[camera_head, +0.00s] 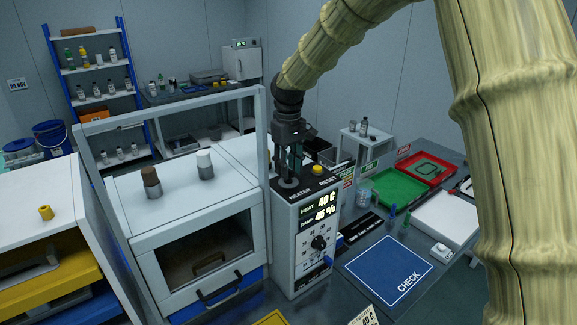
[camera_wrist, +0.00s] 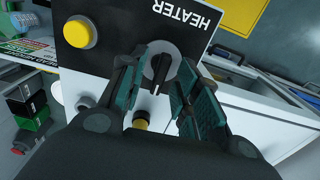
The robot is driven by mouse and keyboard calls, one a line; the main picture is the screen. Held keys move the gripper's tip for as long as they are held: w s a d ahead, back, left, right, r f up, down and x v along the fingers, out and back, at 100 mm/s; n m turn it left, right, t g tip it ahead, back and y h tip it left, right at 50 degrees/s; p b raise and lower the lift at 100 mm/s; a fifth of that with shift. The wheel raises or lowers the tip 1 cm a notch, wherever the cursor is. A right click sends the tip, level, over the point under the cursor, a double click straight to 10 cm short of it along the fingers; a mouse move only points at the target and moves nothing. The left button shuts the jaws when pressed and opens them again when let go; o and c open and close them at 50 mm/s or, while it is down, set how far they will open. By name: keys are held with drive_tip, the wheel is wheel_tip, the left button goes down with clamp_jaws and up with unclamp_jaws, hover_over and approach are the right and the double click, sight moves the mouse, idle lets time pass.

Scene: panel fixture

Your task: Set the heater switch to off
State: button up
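The heater switch (camera_wrist: 158,72) is a round grey mount with a black lever or pointer, on the black top plate marked HEATER. Its on/off setting cannot be read. My gripper (camera_wrist: 163,64) is open, with one finger on each side of the switch; contact with it cannot be made out. In the head view my gripper (camera_head: 289,176) points down over the top of the white control box (camera_head: 309,262), and its fingers mostly hide the switch. The display (camera_head: 320,207) reads HEAT 40 C and DAMP 45 %.
A yellow button (camera_head: 318,169) marked RESET sits beside the switch; it also shows in the wrist view (camera_wrist: 79,32). A black dial (camera_head: 319,242) is on the box front. A glass-fronted cabinet (camera_head: 205,250) stands close at left. A blue CHECK mat (camera_head: 390,270) lies at right.

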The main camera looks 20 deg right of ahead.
wheel_tip(320, 180, up, 12)
idle(0.6)
